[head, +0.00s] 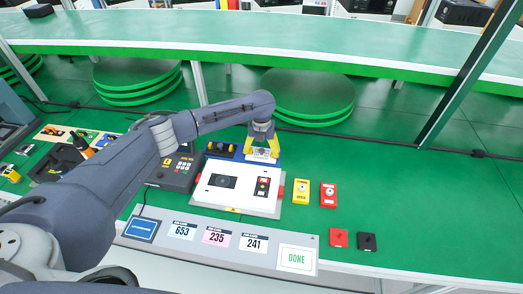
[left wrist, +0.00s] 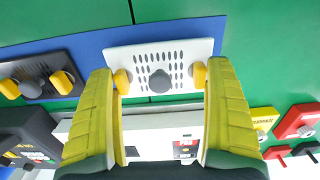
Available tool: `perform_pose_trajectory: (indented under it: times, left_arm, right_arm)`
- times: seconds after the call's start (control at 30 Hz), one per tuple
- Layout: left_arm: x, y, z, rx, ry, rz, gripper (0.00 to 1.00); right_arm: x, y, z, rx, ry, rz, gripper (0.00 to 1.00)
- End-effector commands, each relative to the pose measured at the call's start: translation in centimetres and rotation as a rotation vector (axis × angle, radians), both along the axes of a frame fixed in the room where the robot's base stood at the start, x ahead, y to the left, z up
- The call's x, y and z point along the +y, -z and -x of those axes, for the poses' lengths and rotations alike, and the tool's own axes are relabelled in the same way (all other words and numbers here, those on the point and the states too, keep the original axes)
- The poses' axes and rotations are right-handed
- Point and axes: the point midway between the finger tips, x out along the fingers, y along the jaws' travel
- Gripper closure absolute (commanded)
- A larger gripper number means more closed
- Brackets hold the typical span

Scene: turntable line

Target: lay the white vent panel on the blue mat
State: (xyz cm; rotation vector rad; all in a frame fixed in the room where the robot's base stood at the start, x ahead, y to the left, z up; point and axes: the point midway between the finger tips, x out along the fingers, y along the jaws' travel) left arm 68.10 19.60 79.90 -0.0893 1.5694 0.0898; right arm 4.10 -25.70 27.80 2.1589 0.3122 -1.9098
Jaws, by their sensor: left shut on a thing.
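The white vent panel (left wrist: 175,50) has rows of dark slots, a grey knob in the middle and a yellow piece on each side. My left gripper (left wrist: 160,90) has its two yellow fingers at these side pieces and is shut on the panel. In the head view the left gripper (head: 262,149) points down, and the panel (head: 258,157) shows small beneath it. The blue mat (left wrist: 75,50) lies under and around the panel; I cannot tell whether the panel touches it. The mat also shows in the head view (head: 276,158). My right gripper is not in view.
A white case (head: 230,202) stands just in front of the mat. A dark panel with yellow pieces (left wrist: 40,80) lies to the left. Yellow (head: 301,192) and red (head: 328,195) boxes stand right. A label strip with a DONE sign (head: 296,259) runs in front.

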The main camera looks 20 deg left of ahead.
Motion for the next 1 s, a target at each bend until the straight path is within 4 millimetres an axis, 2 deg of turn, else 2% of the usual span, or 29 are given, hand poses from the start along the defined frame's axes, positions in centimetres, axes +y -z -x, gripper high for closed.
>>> perform_pose_trajectory:
  times: [0.5, 0.53, 0.6, 1.0]
  left_arm:
    - [-0.06, 0.63, -0.02, 0.000, -0.001, 0.001, 0.44]
    - [-0.05, 0.62, -0.03, -0.001, -0.001, 0.001, 0.10]
    - [-0.05, 0.61, -0.02, -0.001, -0.001, 0.001, 0.02]
    - [0.00, 0.59, 0.00, 0.000, 0.000, 0.000, 0.00]
  right_arm:
    - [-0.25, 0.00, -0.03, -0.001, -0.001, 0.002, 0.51]
    - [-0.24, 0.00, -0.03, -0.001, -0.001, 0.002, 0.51]
    - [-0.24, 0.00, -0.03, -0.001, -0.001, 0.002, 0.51]
    - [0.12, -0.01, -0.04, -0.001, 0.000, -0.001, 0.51]
